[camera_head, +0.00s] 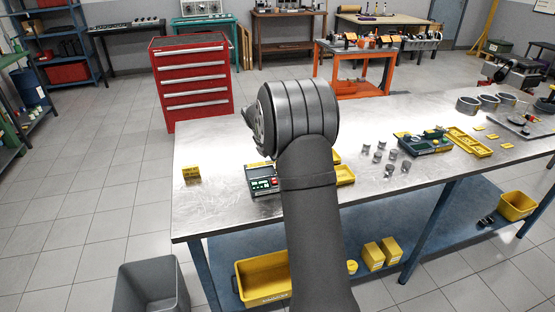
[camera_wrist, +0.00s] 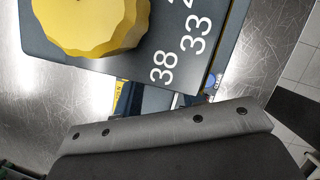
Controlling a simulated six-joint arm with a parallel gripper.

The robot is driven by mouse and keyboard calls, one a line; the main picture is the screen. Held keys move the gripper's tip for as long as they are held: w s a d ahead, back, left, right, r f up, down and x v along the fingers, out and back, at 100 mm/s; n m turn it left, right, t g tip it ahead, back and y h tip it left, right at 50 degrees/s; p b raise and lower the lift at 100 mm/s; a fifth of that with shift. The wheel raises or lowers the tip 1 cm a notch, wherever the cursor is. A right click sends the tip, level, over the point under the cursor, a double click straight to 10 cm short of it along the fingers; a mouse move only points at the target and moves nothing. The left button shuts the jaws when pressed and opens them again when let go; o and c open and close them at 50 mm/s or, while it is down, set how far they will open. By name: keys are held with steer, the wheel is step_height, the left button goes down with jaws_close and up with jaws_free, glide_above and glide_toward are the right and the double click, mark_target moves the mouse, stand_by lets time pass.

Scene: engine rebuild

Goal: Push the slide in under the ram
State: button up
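I cannot make out the slide or the ram in either view. In the wrist view a dark panel (camera_wrist: 208,62) with white numbers, 38 and 33 among them, carries a large yellow faceted knob (camera_wrist: 92,22). Below its edge, narrow blue and yellow parts (camera_wrist: 118,92) show, mostly hidden. The grey body of my gripper (camera_wrist: 170,130) fills the bottom of that view, and its fingertips cannot be made out. In the head view my arm hides the gripper.
The metal bench (camera_head: 225,205) is clear at its left, apart from a small yellow block (camera_head: 191,174). Right of my arm are a partly hidden yellow tray (camera_head: 345,175), several small metal cylinders (camera_head: 379,152), a green tool unit (camera_head: 423,143) and a yellow tray (camera_head: 468,142).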

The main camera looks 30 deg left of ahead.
steer(key=v, duration=1.7)
steer(key=x, duration=1.7)
steer(key=shift+f, duration=0.3)
steer(key=shift+s+a+r, duration=0.15)
steer(key=shift+s+a, duration=0.2)
steer(key=shift+a, duration=0.05)
